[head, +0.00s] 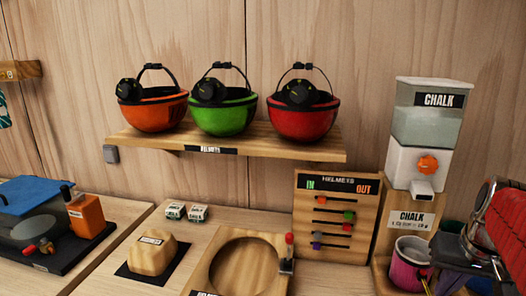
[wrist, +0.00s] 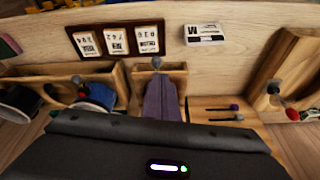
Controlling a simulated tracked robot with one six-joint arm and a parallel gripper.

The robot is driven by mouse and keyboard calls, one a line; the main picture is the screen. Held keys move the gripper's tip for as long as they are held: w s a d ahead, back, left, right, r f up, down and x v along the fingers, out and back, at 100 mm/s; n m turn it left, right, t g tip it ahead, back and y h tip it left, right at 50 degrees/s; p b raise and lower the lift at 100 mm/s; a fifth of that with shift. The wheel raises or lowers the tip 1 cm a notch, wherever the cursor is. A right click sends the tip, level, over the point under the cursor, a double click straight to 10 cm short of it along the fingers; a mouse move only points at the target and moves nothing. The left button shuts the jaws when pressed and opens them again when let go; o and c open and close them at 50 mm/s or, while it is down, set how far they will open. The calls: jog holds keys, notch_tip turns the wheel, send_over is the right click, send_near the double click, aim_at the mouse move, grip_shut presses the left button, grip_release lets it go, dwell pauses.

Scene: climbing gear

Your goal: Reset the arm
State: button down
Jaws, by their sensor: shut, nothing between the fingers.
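In the wrist view, the dark grey body of my gripper fills the bottom, with a small lit indicator on it.
In the head view, orange (head: 152,112), green (head: 224,117) and red (head: 303,122) helmets sit on a wall shelf (head: 255,143). A chalk dispenser (head: 428,125) stands right, above a pink cup (head: 408,268). A slider board (head: 336,215) stands beside it. A wooden block (head: 151,255) lies below.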

jog(key=s+a+f+n+t, duration=0.1)
jog(key=s+a+n, duration=0.1)
jog(key=a, duration=1)
jog(key=s+a+f+n+t+y, duration=0.1)
jog(key=s+a+f+n, duration=0.1)
jog(key=a, duration=1)
jog(key=shift+s+a+f+n, duration=0.15)
jog(key=shift+s+a+n, duration=0.2)
jog(key=shift+s+n, duration=0.4)
